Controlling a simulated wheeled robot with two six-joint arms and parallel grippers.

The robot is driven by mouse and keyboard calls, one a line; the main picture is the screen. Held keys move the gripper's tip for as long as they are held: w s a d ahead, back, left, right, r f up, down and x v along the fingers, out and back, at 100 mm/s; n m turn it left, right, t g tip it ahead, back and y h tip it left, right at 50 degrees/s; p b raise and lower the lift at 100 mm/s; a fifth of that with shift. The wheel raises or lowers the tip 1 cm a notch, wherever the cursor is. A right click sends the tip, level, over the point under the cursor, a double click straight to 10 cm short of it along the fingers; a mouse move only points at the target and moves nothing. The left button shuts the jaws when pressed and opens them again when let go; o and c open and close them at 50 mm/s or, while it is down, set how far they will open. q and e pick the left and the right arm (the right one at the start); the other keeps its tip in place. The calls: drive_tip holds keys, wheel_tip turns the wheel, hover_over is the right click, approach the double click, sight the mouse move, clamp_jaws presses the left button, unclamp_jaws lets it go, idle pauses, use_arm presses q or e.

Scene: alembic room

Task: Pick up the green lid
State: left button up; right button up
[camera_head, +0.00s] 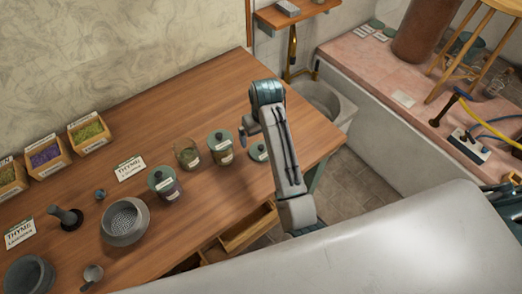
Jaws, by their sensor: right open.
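A green lid (259,152) lies flat on the wooden table (200,97) near its right end, partly hidden by my right arm. A jar with a green lid (221,148) stands just left of it. An open glass jar (187,153) without a lid stands further left, and another green-lidded jar (165,185) is beyond that. My right gripper (243,133) is open and empty, above the table just behind and left of the loose lid. It is small and partly hidden by my arm. My left gripper is not in view.
A mortar-like grey bowl (125,222), label cards (130,168) and small herb boxes (88,133) occupy the table's left side. An open drawer (248,230) sticks out below the front edge. The table's back middle is clear. A stone basin (325,105) stands beyond the right end.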

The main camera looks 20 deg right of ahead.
sight(261, 146)
drive_tip(key=f, duration=0.3)
drive_tip(key=f+p, duration=0.1)
drive_tip(key=f, duration=0.1)
drive_tip(key=shift+w, duration=0.35)
drive_tip(key=shift+w+f+p, duration=0.1)
drive_tip(key=shift+f+p, duration=0.2)
drive_tip(key=shift+p, duration=0.1)
drive_tip(key=f, duration=0.1)
drive_tip(key=f+p, duration=0.1)
drive_tip(key=w+f+p, duration=0.1)
drive_tip(key=shift+d+f, duration=0.25)
drive_tip(key=shift+f, duration=0.55)
drive_tip(key=shift+c, duration=0.2)
drive_tip(key=c, duration=1)
